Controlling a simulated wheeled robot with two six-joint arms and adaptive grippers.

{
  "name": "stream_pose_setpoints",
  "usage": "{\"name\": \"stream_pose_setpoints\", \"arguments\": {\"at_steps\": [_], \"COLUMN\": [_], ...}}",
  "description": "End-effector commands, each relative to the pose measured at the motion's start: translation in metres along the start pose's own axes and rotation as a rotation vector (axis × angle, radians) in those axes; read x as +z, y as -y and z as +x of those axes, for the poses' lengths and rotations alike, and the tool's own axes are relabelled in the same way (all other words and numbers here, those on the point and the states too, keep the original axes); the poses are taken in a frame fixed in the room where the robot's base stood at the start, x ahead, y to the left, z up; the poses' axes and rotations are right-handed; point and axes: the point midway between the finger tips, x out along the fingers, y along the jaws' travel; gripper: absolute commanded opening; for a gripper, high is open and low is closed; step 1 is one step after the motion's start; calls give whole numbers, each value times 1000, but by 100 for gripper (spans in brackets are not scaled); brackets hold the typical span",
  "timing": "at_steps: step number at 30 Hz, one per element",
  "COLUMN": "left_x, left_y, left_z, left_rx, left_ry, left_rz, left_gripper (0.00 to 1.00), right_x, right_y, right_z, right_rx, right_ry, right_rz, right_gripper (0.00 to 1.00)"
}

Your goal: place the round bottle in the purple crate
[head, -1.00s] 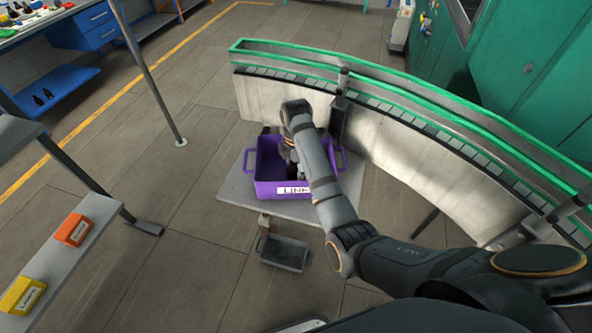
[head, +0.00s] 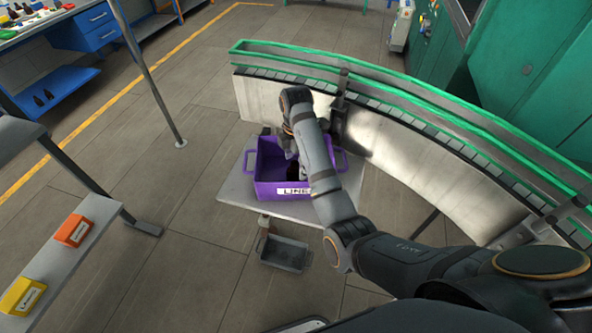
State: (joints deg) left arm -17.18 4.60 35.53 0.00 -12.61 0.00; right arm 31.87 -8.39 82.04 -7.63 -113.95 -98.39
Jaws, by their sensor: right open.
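The purple crate (head: 264,189) stands on a small grey table, with a white label on its front wall. My right arm reaches over it from the lower right. My right gripper (head: 291,148) is above the crate's inside, partly hidden by its own arm, and is open. A dark, bottle-like shape (head: 293,172) shows inside the crate just below the gripper. The arm hides part of it, so its round form and whether it stands upright cannot be told. My left gripper is not in view.
A curved conveyor (head: 400,150) with green rails runs close behind and right of the crate. A shelf at left holds an orange bin (head: 72,230) and a yellow bin (head: 22,296). A grey tray (head: 285,253) sits below the table. A thin post (head: 150,75) stands at left.

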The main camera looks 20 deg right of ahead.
Motion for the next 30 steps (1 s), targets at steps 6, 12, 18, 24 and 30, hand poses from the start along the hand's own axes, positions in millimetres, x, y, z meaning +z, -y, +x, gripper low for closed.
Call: {"name": "stream_pose_setpoints", "arguments": {"at_steps": [6, 12, 18, 24, 30], "left_x": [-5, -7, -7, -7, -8], "left_y": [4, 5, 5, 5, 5], "left_z": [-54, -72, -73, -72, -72], "left_rx": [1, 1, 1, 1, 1], "left_ry": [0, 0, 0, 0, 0], "left_rz": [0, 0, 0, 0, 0], "left_gripper": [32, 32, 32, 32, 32], "right_x": [0, 0, 0, 0, 0], "right_y": [0, 0, 0, 0, 0], "right_z": [-62, -80, -81, -80, -81], "right_rx": [-2, -2, -2, -2, -2], "right_ry": [0, 0, 1, 1, 1], "right_rz": [-1, -1, -1, -1, -1], "right_gripper": [74, 74, 74, 74, 74]}}
